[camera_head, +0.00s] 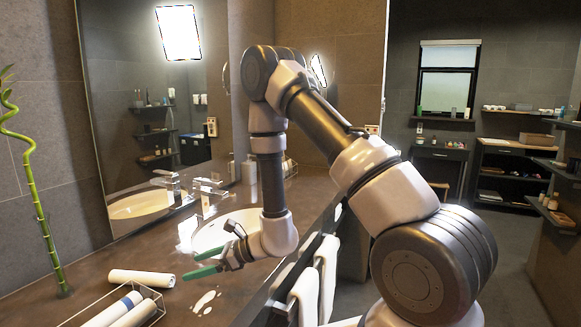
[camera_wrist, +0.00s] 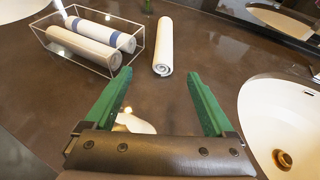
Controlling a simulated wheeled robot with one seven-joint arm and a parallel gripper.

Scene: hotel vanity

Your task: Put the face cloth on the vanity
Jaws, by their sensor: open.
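A rolled white cloth (camera_head: 142,278), which looks like the face cloth, lies loose on the brown vanity top (camera_head: 100,262). It also shows in the wrist view (camera_wrist: 163,46), just beyond my fingertips. My gripper (camera_head: 202,263) is open and empty over the vanity between the loose roll and the sink. Its two green fingers (camera_wrist: 158,76) are spread wide in the wrist view, with bare counter between them. The roll is apart from the fingers.
A white sink (camera_wrist: 285,125) is on my gripper's other side. A bamboo stem (camera_head: 42,215) stands at the back left. Towels (camera_head: 327,268) hang at the vanity's front.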

